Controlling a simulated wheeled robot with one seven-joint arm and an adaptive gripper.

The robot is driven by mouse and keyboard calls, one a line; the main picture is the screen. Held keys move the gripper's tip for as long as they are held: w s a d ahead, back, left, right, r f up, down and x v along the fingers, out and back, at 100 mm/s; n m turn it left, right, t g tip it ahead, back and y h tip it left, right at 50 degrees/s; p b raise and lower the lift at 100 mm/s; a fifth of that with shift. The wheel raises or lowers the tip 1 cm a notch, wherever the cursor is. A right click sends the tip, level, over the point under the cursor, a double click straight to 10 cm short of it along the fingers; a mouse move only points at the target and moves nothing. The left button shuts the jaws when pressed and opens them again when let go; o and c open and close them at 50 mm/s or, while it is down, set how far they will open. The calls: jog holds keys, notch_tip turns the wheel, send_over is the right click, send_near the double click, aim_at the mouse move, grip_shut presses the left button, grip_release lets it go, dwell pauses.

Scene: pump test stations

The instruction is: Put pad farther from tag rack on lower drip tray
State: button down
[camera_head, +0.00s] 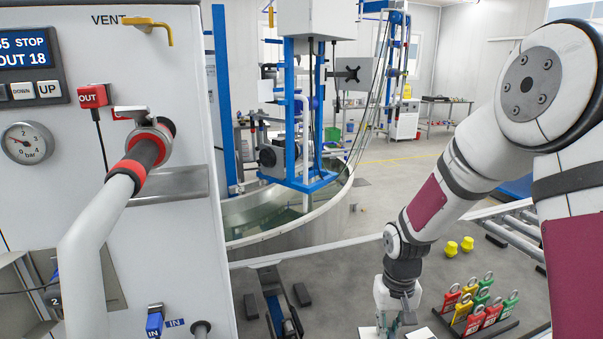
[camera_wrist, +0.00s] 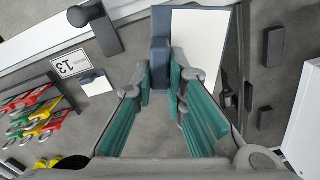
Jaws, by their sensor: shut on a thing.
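My gripper (camera_wrist: 161,78) is shut on the dark blue-grey grip of a white pad (camera_wrist: 198,48). In the wrist view this pad extends up and right of the fingers. In the head view my gripper (camera_head: 388,326) points down at the bottom edge, and part of a white pad (camera_head: 368,332) shows beside it. A smaller-looking white pad (camera_wrist: 97,85) with a dark edge lies on the floor side nearer the tag rack (camera_wrist: 62,92). The rack (camera_head: 490,330) holds red, yellow and green tags.
A white pipe (camera_head: 88,250) with a red and black coupling stands before the panel at left. A round metal tank (camera_head: 290,228) with a blue frame stands behind. Yellow pieces (camera_head: 459,245) stand beyond the rack.

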dwell(0.5)
jog(key=shift+s+d+f, duration=0.1)
jog(key=shift+f, duration=0.15)
jog(key=s+d+f+m+b, duration=0.2)
jog(key=s+f+m+b, duration=0.2)
jog(key=f+m+b, duration=0.3)
jog(key=s+d+f+m+b, duration=0.3)
jog(key=s+f+m+b, duration=0.1)
jog(key=f+m+b, duration=0.3)
jog(key=shift+s+d+f+b, duration=0.15)
jog(key=shift+s+f+b, duration=0.05)
jog(key=shift+f+b, duration=0.95)
jog(key=shift+w+r, duration=0.1)
jog(key=w+a, duration=0.1)
jog(key=w, duration=0.3)
jog(key=w+a+f+b, duration=0.1)
jog(key=w, duration=0.4)
jog(key=w+a+b, duration=0.1)
jog(key=w, duration=0.4)
jog(key=shift+w+a+f, duration=0.15)
jog(key=shift+a+f, duration=0.05)
jog(key=shift+a, duration=0.2)
jog(key=f, duration=0.1)
jog(key=w+f+b, duration=0.1)
jog(key=shift+a+f, duration=0.15)
jog(key=shift+f, duration=0.45)
